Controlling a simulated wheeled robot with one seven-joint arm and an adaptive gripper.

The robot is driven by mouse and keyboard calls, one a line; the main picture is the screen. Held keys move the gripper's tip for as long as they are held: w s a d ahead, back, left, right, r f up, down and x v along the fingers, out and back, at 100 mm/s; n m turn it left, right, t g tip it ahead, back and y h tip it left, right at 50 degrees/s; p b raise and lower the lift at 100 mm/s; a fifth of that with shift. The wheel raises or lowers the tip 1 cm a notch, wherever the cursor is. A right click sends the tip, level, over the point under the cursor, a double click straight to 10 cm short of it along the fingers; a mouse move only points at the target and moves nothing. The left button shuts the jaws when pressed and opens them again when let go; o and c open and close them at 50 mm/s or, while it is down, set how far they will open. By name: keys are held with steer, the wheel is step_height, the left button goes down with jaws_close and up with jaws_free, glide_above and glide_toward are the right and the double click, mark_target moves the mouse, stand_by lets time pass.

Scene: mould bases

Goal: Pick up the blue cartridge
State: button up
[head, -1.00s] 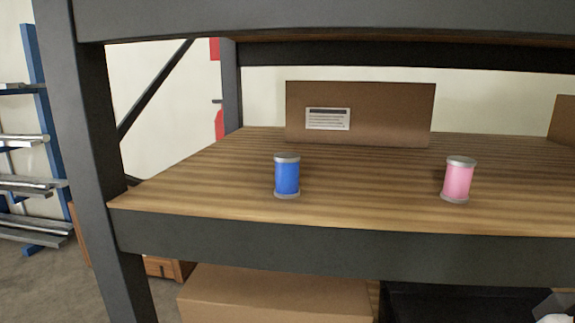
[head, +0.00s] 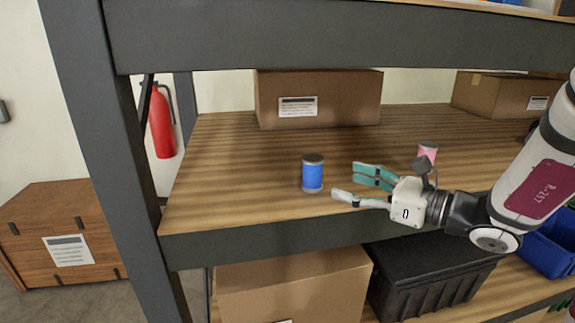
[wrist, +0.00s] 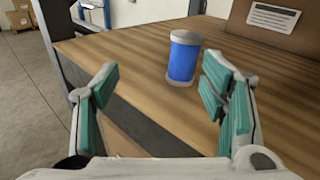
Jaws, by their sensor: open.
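The blue cartridge (head: 312,175) stands upright on the wooden shelf, with a grey cap and base rim. My gripper (head: 352,184) is open and empty, to the right of the cartridge and pointing toward it, with a gap between. In the wrist view the cartridge (wrist: 183,58) stands beyond the fingertips, right of the middle, nearer the right finger's line. The teal finger pads of my gripper (wrist: 160,82) are spread wide. Nothing lies between them.
A pink cartridge (head: 428,152) stands behind my gripper, partly hidden by it. A cardboard box (head: 345,100) sits at the back of the shelf (head: 230,160). A dark post (head: 125,160) stands at left, and an upper beam (head: 300,45) crosses above.

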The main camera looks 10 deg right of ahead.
mark_target(322, 165)
steer(key=w, duration=0.2)
steer(key=w+a+m+t, duration=0.1)
steer(key=w, duration=0.2)
steer(key=w+m+h, duration=0.1)
steer(key=w, duration=0.1)
steer(key=shift+w+a+r, duration=0.25)
steer(key=shift+w+a, duration=0.1)
steer(key=shift+f+p+x, duration=0.15)
steer(key=shift+x, duration=1.2)
steer(key=shift+f+p+x, duration=0.15)
steer(key=shift+f+x, duration=0.05)
steer(key=shift+x, duration=1.1)
steer(key=c, duration=1.4)
